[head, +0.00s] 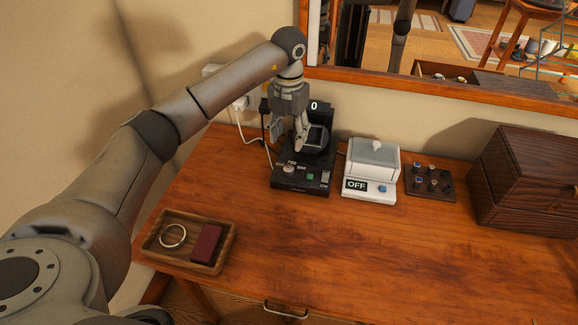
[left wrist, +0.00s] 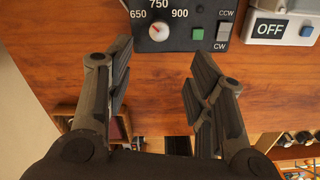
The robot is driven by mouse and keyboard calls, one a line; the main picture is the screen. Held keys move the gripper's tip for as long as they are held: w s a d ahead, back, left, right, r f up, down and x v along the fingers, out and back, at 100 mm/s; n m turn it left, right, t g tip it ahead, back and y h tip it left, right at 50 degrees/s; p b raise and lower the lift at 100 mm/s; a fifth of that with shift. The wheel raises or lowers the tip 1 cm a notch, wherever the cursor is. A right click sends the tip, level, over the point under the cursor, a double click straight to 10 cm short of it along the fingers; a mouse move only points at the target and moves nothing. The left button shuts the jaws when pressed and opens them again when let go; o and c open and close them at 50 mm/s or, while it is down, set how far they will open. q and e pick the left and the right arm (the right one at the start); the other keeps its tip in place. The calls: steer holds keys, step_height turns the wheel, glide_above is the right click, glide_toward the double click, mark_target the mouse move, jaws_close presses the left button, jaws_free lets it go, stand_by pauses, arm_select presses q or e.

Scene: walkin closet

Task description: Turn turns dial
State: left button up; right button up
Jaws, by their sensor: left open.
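The turns dial (head: 289,169) is a round pale knob on the front panel of a black winder (head: 302,182) with a lit 0 at its top. In the left wrist view the dial (left wrist: 158,32) has a small red mark, with 650, 750 and 900 printed around it. I cannot tell exactly where the mark points. My left gripper (head: 287,135) points down above the winder, open and empty. In the left wrist view its fingers (left wrist: 160,58) are spread on either side of the dial's column, apart from it. My right gripper is not in view.
A green button (left wrist: 197,34) and a CW/CCW switch (left wrist: 223,36) sit right of the dial. A white box marked OFF (head: 372,160), a small dark tray (head: 431,195) and a dark wooden chest (head: 510,205) stand to the right. A wooden tray (head: 158,255) is front left. The front middle is clear.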

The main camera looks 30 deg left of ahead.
mark_target(289, 168)
arm_select(q)
steer(key=f, duration=0.5)
steer(key=f+p, duration=0.1)
steer(key=f, duration=0.5)
steer(key=shift+w+a+f, duration=0.1)
steer(key=shift+w+f, duration=0.1)
steer(key=shift+f, duration=0.05)
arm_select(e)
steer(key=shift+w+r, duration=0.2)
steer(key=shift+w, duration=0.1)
arm_select(q)
steer(key=c, duration=1)
steer(key=shift+c, duration=0.2)
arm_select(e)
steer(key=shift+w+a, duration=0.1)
